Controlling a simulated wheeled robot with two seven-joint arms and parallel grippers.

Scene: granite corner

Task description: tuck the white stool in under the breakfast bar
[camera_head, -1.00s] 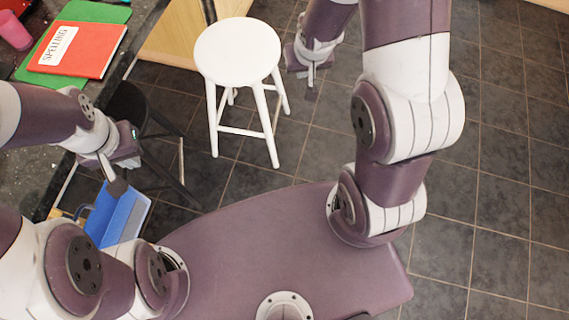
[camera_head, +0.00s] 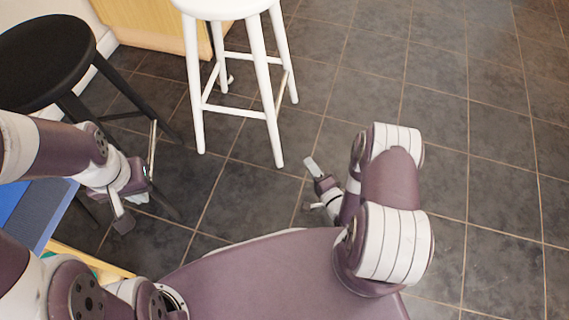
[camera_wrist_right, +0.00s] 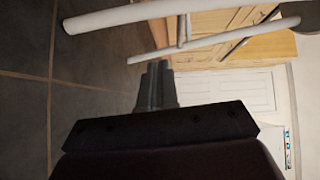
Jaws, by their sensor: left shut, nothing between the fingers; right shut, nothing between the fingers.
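The white stool (camera_head: 257,75) stands upright on the floor at the top of the head view; its seat is cut off by the frame's top edge. Its white legs also cross the top of the right wrist view (camera_wrist_right: 150,12). My right gripper (camera_head: 312,167) is shut and empty, low and just right of the stool's nearest leg, apart from it in the head view. Its closed fingers show in the right wrist view (camera_wrist_right: 156,86). My left gripper (camera_head: 121,218) is shut and empty at the lower left. The breakfast bar's top is not visible now.
A black stool (camera_head: 45,60) stands at the left, beside the white one. A wooden panel (camera_head: 150,25) is behind them. A blue object (camera_head: 35,215) lies at the left edge. Tiled floor (camera_head: 450,100) to the right is clear.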

